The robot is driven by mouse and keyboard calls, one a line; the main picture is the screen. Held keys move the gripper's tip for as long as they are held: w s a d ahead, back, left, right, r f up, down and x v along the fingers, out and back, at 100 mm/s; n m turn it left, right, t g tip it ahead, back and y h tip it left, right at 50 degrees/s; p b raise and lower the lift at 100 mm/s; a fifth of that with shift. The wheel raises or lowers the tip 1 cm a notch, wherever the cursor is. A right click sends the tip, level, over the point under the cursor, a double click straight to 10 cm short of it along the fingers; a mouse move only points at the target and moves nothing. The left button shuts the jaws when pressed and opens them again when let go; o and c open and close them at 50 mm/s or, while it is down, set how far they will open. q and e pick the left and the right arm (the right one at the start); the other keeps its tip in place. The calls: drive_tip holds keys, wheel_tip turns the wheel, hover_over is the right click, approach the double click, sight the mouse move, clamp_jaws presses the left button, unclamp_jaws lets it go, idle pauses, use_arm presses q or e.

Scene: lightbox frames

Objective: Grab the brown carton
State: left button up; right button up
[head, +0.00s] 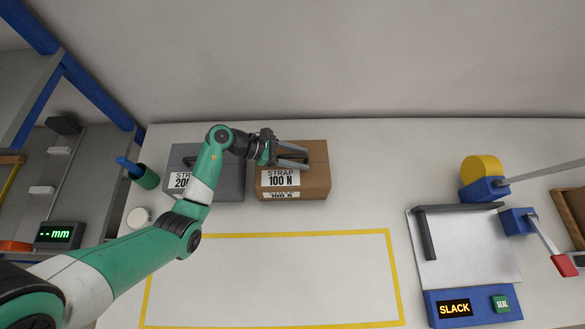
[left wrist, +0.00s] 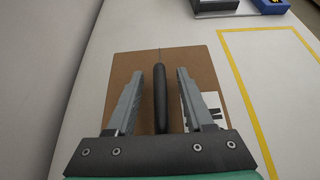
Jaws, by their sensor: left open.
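The brown carton (head: 312,180) stands at the back of the table with a white label reading "STRAP 100 N". My left gripper (head: 302,159) is over its top, with its fingers pointing right. In the left wrist view the carton (left wrist: 125,75) lies below the open fingers (left wrist: 159,75). A dark handle (left wrist: 160,100) on the carton's top shows between the two fingers, with a gap on each side. I cannot tell how far down around the handle the fingers reach. My right gripper is not in view.
A grey carton (head: 230,184) labelled "STRAP 20..." stands just left, partly behind my arm. A yellow outlined area (head: 275,280) in front is clear. A strapping device with a "SLACK" display (head: 454,308) stands at right. A green cup (head: 149,179) is at left.

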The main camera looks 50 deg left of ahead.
use_arm(q)
drive_tip(key=shift+w+d+f, duration=0.25)
drive_tip(key=shift+w+d, duration=0.05)
clamp_jaws()
idle(1.1)
drive_tip(key=shift+r, duration=0.15)
